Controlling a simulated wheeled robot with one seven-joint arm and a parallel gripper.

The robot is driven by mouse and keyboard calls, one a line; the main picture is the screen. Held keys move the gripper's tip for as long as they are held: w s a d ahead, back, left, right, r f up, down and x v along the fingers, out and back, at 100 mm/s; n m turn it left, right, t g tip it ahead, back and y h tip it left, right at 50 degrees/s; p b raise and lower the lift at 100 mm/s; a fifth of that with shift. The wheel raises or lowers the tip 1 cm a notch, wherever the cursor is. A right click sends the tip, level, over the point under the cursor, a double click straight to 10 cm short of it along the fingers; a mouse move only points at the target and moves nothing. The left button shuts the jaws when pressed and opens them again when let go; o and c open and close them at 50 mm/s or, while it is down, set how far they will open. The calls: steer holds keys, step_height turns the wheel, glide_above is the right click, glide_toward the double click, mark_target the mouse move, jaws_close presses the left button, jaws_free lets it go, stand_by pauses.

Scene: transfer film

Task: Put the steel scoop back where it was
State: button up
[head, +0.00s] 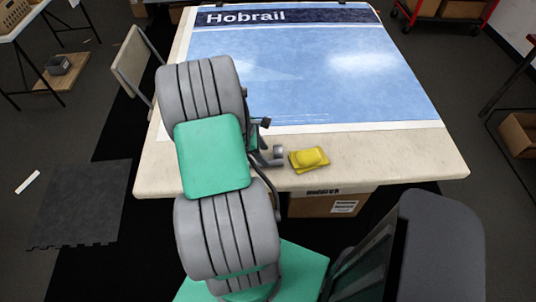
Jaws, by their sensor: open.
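A small grey metallic piece (278,153), which looks like the steel scoop, shows at the near edge of the table, just left of a yellow item. Its left part is hidden behind my arm, and I cannot tell its full shape. My gripper (262,130) shows only as dark parts sticking out to the right of my arm, close to the grey piece. It is open. I cannot tell whether it touches the grey piece.
The pale table (400,155) carries a large blue "Hobrail" sheet (310,75). The yellow item (309,158) lies near the front edge. A cardboard box (325,204) is below that edge. A dark grey chair (440,245) stands front right, another chair (132,62) at left.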

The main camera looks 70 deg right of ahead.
mark_target(278, 160)
steer(key=x, duration=0.4)
steer(key=shift+f, duration=0.35)
steer(key=shift+w+a, duration=0.1)
jaws_close()
stand_by(0.3)
